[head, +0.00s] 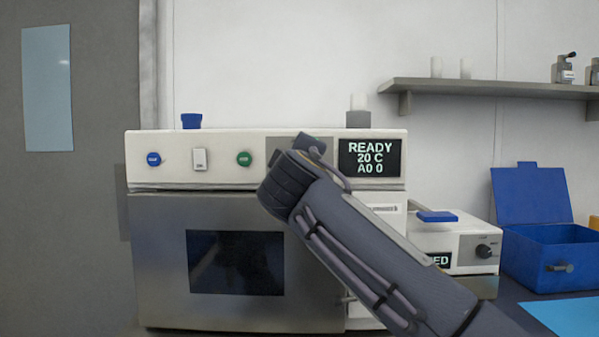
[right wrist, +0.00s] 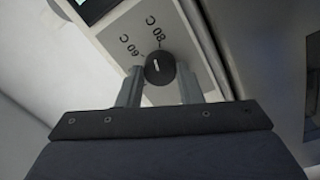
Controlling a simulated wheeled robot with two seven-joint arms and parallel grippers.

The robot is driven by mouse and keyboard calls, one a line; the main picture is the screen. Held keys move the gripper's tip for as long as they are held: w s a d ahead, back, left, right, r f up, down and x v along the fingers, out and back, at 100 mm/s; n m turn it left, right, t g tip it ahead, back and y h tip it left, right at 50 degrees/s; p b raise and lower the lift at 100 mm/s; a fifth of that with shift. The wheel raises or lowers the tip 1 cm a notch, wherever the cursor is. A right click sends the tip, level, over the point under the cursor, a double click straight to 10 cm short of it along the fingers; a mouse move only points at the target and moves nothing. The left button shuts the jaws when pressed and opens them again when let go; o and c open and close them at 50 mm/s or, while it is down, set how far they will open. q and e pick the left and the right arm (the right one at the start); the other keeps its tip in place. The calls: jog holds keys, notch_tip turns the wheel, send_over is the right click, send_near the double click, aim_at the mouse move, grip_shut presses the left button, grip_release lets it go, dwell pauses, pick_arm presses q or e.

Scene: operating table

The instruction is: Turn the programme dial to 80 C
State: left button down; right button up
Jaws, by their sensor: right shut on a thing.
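The programme dial (right wrist: 159,68) is a round black knob with a white pointer line, on a grey panel in the right wrist view. The printed marks 60 C and 80 C appear upside down beside it. The pointer line runs roughly toward the 80 C tick. My right gripper (right wrist: 160,82) has a finger on each side of the knob and is shut on it. In the head view my right wrist hides the dial and most of its grey panel (head: 285,144). The display (head: 369,158) reads READY, 20 C, A0 0. My left gripper is not in view.
The white and steel machine (head: 160,235) has a dark door window, a blue button (head: 153,159), a white switch (head: 199,159) and a green button (head: 244,158). At right stand a smaller white device (head: 460,245) and an open blue box (head: 550,262). A shelf (head: 480,87) hangs above.

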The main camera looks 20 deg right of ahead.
jog(key=shift+f+m+b, duration=0.15)
jog(key=shift+m+b, duration=0.35)
jog(key=shift+m, duration=0.9)
jog(key=o, duration=1)
jog(key=shift+c, duration=0.2)
jog(key=b+v, duration=0.1)
jog(key=v, duration=0.6)
jog(key=shift+s+a+b, duration=0.25)
jog(key=shift+s+b, duration=0.1)
